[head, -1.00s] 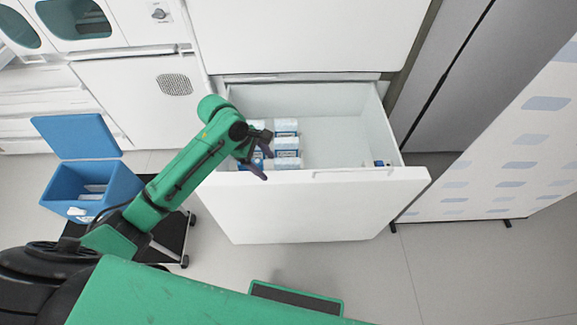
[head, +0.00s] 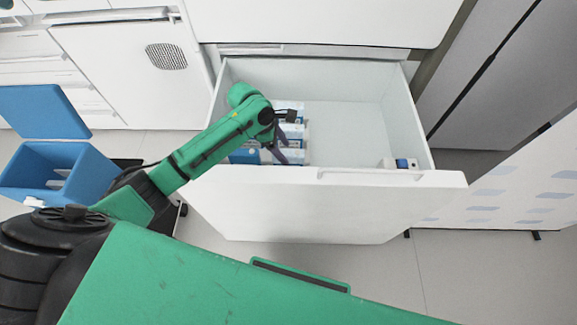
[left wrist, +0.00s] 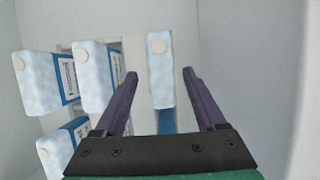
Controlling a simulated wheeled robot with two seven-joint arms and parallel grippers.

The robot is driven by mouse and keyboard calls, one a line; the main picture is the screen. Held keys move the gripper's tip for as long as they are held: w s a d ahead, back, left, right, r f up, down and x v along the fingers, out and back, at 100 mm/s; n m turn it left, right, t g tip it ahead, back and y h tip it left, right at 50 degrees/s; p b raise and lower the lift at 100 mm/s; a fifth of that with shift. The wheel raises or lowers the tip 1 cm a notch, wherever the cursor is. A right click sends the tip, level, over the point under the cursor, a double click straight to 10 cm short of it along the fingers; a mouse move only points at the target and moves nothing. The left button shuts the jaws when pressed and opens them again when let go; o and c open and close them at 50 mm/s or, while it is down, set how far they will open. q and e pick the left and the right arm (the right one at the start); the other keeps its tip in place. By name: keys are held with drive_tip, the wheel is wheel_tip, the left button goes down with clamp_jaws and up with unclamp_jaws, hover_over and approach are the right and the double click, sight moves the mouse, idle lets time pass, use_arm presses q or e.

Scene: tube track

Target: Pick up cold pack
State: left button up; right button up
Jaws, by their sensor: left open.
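Several cold packs, pale frosty blue-white with blue and white labels, stand in the open white drawer (head: 345,110). One cold pack (left wrist: 160,72) shows between the open fingers of my left gripper (left wrist: 160,88) in the left wrist view; the fingers do not visibly close on it. Two more packs, a middle one (left wrist: 92,75) and a far left one (left wrist: 40,85), stand to its left, and another (left wrist: 60,145) is lower left. In the head view my left gripper (head: 280,138) is over the packs (head: 293,120), partly hiding them. My right gripper is not in view.
The drawer's front panel (head: 320,205) and side walls surround the packs. A small blue-capped item (head: 402,163) lies at the drawer's right. A blue box (head: 55,172) with its lid open stands at left. The drawer's right half is mostly clear.

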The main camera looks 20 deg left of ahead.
sight(292, 161)
use_arm(q)
drive_tip(key=b+x, duration=0.1)
drive_tip(key=x, duration=0.5)
drive_tip(key=shift+d+b, duration=0.1)
drive_tip(key=shift+b, duration=0.2)
drive_tip(key=shift+d+f, duration=0.15)
drive_tip(key=shift+f, duration=0.15)
drive_tip(key=shift+r, duration=0.1)
clamp_jaws()
